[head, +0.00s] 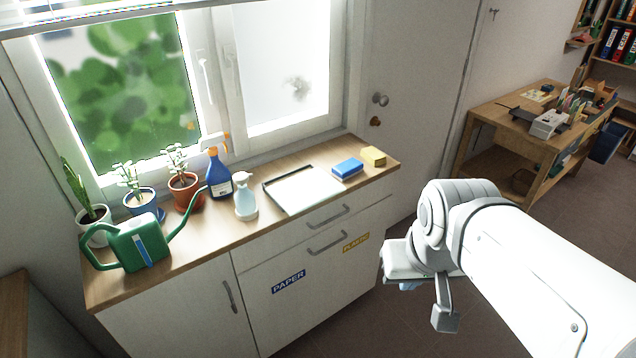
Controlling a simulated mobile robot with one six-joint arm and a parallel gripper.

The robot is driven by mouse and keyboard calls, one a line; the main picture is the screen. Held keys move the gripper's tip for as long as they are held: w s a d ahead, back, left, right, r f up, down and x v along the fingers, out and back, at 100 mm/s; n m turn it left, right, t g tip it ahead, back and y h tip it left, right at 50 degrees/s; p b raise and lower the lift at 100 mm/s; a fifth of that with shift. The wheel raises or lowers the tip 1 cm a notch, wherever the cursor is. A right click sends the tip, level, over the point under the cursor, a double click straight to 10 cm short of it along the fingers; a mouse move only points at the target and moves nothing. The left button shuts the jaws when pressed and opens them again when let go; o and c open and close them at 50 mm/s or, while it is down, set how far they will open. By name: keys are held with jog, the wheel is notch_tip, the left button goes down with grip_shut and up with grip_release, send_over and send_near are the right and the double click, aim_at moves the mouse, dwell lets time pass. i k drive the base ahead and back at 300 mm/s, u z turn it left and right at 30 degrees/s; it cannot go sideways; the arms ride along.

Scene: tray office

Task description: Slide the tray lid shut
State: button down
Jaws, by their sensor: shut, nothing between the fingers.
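The tray (268,197) lies on the wooden counter under the window, between a small spray bottle and a blue sponge. Its dark rim shows along the left and back edges. A flat whitish lid (308,190) covers most of it; a pale strip shows between the lid and the back rim, and I cannot tell clearly how far the lid is open. My gripper (410,286) is at the end of my arm, right of the cabinet and lower than the counter top, well apart from the tray.
A blue sponge (347,169) and a yellow sponge (373,156) lie right of the tray. A small spray bottle (244,197), a blue spray bottle (218,173), potted plants and a green watering can (139,243) stand left. Cabinet handles (328,216) stick out in front.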

aim_at(297, 193)
jog(key=z, duration=0.05)
jog(key=i, duration=1)
jog(key=u, duration=0.05)
